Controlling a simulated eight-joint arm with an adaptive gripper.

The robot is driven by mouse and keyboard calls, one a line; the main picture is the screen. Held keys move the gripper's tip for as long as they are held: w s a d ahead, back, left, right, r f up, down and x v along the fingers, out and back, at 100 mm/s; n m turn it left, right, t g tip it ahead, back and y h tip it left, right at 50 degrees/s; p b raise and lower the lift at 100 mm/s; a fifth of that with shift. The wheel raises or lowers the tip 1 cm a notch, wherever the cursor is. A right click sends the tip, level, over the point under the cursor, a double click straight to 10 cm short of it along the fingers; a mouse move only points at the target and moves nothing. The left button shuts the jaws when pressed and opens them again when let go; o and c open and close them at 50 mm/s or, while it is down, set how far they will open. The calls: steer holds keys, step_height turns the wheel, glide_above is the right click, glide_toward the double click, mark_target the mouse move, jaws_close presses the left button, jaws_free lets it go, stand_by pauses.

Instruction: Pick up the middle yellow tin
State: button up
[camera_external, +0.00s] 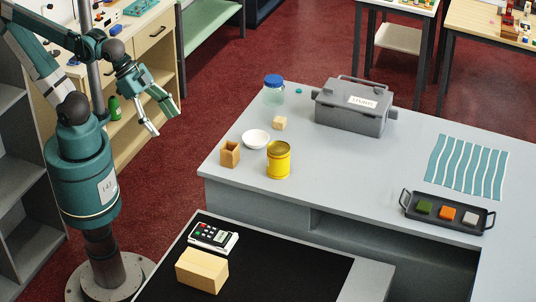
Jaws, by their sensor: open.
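One yellow tin (279,161) stands upright on the grey counter, near its left front edge. It is the only yellow tin that I can make out. My gripper (163,117) is at the upper left, in the air beyond the counter's left end. Its fingers are spread and nothing is between them. It is well apart from the tin.
Around the tin are a white bowl (256,139), a small brown box (230,153), a wooden cube (280,123) and a blue-lidded jar (274,92). A grey case (352,107) stands behind. A black tray (447,222) and striped cloth (468,167) lie right. The counter's middle is clear.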

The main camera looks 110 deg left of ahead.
steer(key=w+a+r+p, duration=0.1)
steer(key=w+a+p, duration=0.15)
steer(key=w, duration=0.65)
steer(key=p, duration=0.3)
glide_toward(271, 145)
steer(key=d, duration=0.6)
steer(key=w+a+f, duration=0.1)
steer(key=a, duration=0.1)
steer(key=w+a+f, duration=0.1)
steer(key=f, duration=0.1)
steer(key=w+a+f+p, duration=0.1)
steer(key=w+a+f, duration=0.1)
steer(key=shift+a+f, duration=0.25)
steer(key=shift+a, duration=0.05)
steer(key=shift+w+a+f, duration=0.2)
steer(key=shift+f, duration=0.1)
steer(key=shift+w+f, duration=0.1)
steer(key=shift+x, duration=1.15)
steer(key=shift+f, duration=0.15)
